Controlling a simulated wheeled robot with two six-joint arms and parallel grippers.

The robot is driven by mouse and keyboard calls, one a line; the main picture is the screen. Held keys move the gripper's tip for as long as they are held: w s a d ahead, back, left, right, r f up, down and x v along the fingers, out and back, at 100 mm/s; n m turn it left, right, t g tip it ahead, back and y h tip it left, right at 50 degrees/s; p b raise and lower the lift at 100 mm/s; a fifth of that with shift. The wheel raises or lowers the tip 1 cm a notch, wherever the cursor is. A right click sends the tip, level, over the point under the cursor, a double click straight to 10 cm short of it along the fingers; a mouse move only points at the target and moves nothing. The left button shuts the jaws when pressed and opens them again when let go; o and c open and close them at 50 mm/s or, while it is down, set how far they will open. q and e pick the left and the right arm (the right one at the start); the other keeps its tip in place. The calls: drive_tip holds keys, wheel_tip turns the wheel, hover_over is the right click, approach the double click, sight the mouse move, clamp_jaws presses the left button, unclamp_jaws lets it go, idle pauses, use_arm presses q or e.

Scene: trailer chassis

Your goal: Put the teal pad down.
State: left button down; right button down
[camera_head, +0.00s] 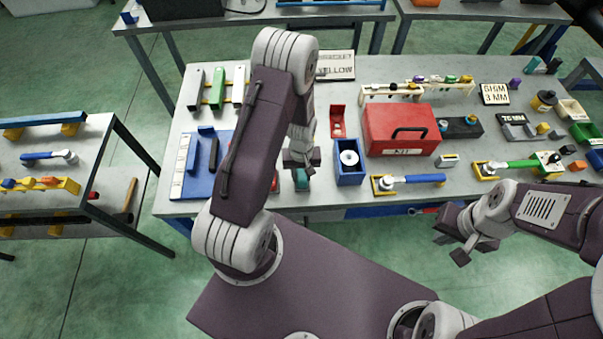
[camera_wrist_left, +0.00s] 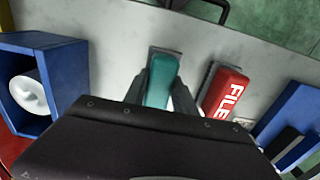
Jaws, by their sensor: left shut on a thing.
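The teal pad (camera_wrist_left: 163,82) is between the two dark fingers of my left gripper in the left wrist view. A grey piece shows around its far end; whether the pad touches the table is hard to tell. In the head view my left gripper (camera_head: 301,166) points down over the front part of the table, with the teal pad (camera_head: 302,182) just below it, partly hidden. My left gripper is shut on the pad. My right gripper (camera_head: 463,246) is empty, its fingers apart, in front of the table's front edge.
A blue box with a white roll (camera_head: 349,173) stands right of the pad. A red block marked FILE (camera_wrist_left: 227,95) lies close on its other side. A blue tray (camera_head: 192,185) is further left. A red toolbox (camera_head: 400,130) stands behind to the right. Bare grey table surrounds the pad.

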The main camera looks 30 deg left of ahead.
use_arm(q)
drive_tip(key=shift+f, duration=0.2)
drive_tip(key=c, duration=1.1)
unclamp_jaws()
drive_tip(key=shift+s+r, duration=0.1)
drive_tip(key=shift+o, duration=0.4)
drive_tip(key=shift+r, duration=0.1)
